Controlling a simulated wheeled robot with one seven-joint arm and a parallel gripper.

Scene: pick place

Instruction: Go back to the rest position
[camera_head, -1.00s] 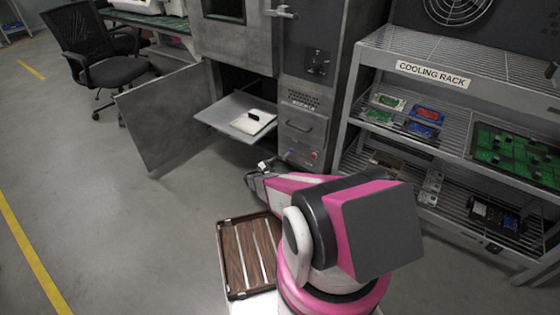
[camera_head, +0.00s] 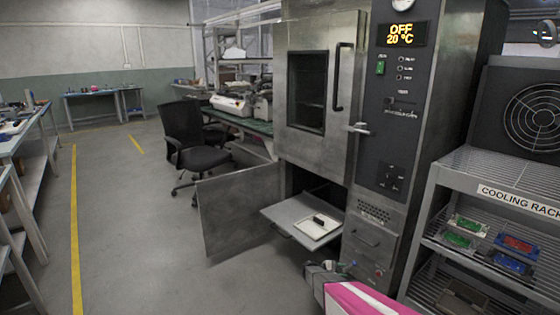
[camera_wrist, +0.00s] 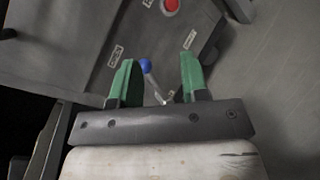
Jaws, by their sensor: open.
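My gripper (camera_wrist: 160,85) shows in the wrist view with its two green fingers apart and nothing between them. Behind the fingers is the lower front of the oven cabinet, with a blue-tipped lever (camera_wrist: 147,68) and a red button (camera_wrist: 171,5). In the head view my pink and white arm comes in at the bottom right. Its dark end is near the foot of the oven cabinet (camera_head: 367,210); the fingertips are not clear there.
The oven's lower door (camera_head: 238,208) stands open. A shelf (camera_head: 283,213) sticks out with a white board (camera_head: 317,227) and a small black piece on it. A cooling rack (camera_head: 505,188) with circuit boards stands at right. A chair (camera_head: 196,157) is farther back.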

